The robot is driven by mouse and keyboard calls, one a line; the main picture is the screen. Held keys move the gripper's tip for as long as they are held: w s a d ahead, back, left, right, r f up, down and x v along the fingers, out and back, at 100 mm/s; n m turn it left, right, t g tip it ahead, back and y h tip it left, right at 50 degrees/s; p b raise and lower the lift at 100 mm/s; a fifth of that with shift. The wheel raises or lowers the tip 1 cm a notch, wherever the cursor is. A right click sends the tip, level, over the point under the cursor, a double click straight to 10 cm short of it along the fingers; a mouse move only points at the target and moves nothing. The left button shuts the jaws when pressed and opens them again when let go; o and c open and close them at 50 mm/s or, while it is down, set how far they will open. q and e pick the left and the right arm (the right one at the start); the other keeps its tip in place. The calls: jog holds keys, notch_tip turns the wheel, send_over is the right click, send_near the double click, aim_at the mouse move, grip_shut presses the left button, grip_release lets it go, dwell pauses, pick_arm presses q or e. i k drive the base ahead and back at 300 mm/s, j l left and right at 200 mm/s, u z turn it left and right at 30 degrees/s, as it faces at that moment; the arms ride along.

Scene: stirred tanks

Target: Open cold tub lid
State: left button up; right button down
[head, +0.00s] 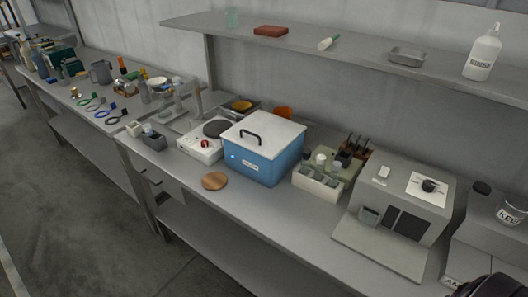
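The cold tub (250,165) is a blue box with a small white label on its front, standing on the grey bench near the middle of the head view. Its white lid (275,139) lies flat on top and looks closed. A black bar handle (251,134) stands up from the left part of the lid. The inside of the tub is hidden. Neither of my grippers shows. A dark rounded part at the bottom right corner is cut off by the frame, and I cannot tell what it is.
A hotplate (200,148) stands close left of the tub. A round wooden disc (214,181) lies in front. A rack of containers (318,184) and a grey machine (404,200) stand to the right. A shelf (350,56) runs above and behind.

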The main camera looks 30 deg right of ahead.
aim_at(266, 134)
jog(key=j+z, duration=0.1)
jog(key=z, duration=0.35)
jog(key=i+j+z, duration=0.1)
jog(key=z, duration=0.35)
jog(key=j+z, duration=0.15)
jog(key=z, duration=0.25)
